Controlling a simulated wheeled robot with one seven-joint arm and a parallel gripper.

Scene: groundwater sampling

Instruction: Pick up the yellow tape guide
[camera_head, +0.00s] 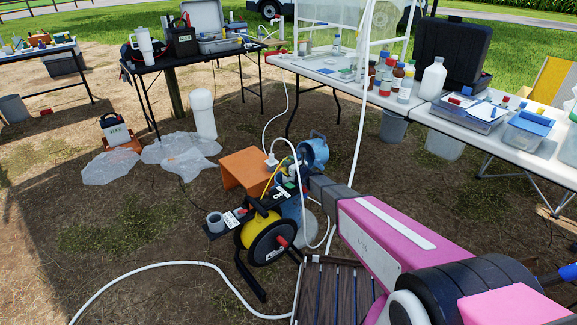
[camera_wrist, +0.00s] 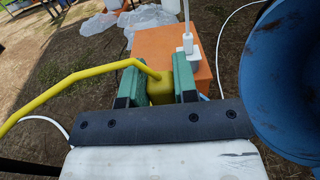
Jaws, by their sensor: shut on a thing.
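The yellow tape guide (camera_wrist: 160,90) sits between the two green fingers of my gripper (camera_wrist: 159,80) in the wrist view. The fingers are shut on its block-shaped body. A thin yellow curved piece (camera_wrist: 75,78) runs from its top out to the left. In the head view this yellow piece (camera_head: 269,182) shows above the black and yellow tape reel (camera_head: 266,240), beside my gripper (camera_head: 291,178). The guide's lower end is hidden behind the dark wrist bar, so I cannot tell whether it touches anything below.
An orange stand (camera_head: 243,170) with a white fitting is just beyond my gripper. A blue round object (camera_head: 314,152) is close on the right. A white hose (camera_head: 165,264) crosses the ground. Tables with bottles (camera_head: 433,80) stand behind. Open dirt lies to the left.

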